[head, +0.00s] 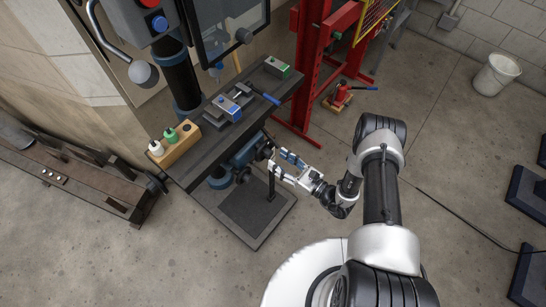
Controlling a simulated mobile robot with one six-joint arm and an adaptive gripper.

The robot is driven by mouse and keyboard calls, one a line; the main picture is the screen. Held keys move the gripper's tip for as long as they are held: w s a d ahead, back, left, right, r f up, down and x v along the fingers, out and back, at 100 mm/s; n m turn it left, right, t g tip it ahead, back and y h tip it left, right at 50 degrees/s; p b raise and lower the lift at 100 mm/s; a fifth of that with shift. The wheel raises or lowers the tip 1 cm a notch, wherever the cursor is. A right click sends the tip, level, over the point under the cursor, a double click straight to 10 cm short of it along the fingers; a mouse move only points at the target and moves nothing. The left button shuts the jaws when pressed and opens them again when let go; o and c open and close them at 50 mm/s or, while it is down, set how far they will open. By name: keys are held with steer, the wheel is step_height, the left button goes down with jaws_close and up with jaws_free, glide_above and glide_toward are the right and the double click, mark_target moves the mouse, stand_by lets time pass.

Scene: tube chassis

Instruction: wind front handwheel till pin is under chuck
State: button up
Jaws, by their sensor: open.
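A dark machine table (195,160) stands on a column, with a blue-and-grey vise block (227,108) in its middle. Under its front edge is blue machinery with a dark round handwheel (264,151). My gripper (277,166) is open beside this wheel, its fingers pointing at it. I cannot tell whether they touch it. A small blue part (218,68) hangs above the back of the table. I cannot make out the chuck or the pin for certain.
A wooden block with bottles (175,145) stands at the table's left end, a green-topped block (277,67) at its far end. A red press frame (312,70) and red jack (341,95) stand behind. A steel bench (80,165) is left. Floor at front left is clear.

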mark_target(271, 155)
steer(key=shift+x, duration=1.85)
steer(key=shift+c, duration=0.3)
steer(key=c, duration=1)
